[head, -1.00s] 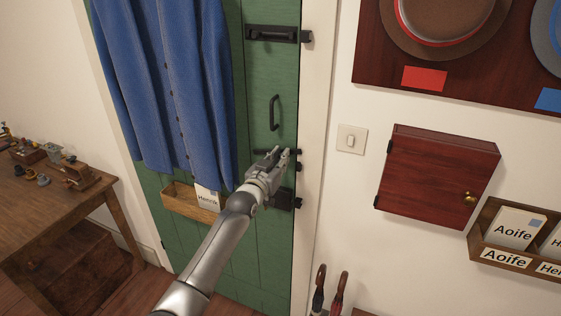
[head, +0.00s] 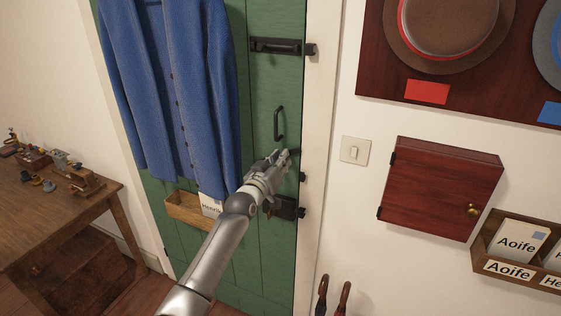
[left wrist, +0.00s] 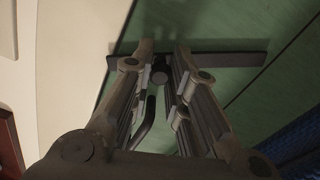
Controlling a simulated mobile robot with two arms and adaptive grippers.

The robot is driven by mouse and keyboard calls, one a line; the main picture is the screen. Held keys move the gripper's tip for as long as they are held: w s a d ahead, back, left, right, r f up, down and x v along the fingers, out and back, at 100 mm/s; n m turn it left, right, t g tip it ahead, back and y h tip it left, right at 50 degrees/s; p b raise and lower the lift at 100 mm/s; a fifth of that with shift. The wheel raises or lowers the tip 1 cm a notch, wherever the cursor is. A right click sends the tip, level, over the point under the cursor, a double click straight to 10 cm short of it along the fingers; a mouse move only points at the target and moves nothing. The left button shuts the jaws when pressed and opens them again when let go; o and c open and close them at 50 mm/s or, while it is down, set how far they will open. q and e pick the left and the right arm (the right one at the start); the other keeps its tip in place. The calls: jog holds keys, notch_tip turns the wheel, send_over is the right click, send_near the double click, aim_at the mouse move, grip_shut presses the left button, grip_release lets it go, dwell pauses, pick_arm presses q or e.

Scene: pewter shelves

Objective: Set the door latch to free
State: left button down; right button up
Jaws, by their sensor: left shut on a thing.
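The green door (head: 262,85) carries a dark latch bar (head: 295,152), mostly hidden in the head view behind my left gripper (head: 281,155). In the left wrist view the bar (left wrist: 225,62) runs across the green boards, one end near the pale door frame. A dark round knob (left wrist: 159,72) stands out from it. The fingers of my left gripper (left wrist: 161,66) are on both sides of the knob, shut on it. A dark catch (head: 302,177) is at the door edge below the bar. My right gripper is not in view.
A curved pull handle (head: 279,123) is just above the gripper, with a black bolt (head: 275,46) higher up. Another dark fitting (head: 285,208) is below. A blue coat (head: 175,90) hangs at left. A red cabinet (head: 440,188) is on the right wall.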

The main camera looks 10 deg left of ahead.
pick_arm(q)
jog(key=c, duration=1.5)
grip_release()
jog(key=shift+a+r, duration=0.1)
jog(key=shift+r, duration=0.15)
jog(key=shift+o, duration=0.8)
jog(key=shift+f, duration=0.1)
jog(key=s+a, duration=0.2)
jog(key=s, duration=0.9)
jog(key=shift+s+a, duration=0.15)
jog(key=shift+s, duration=0.25)
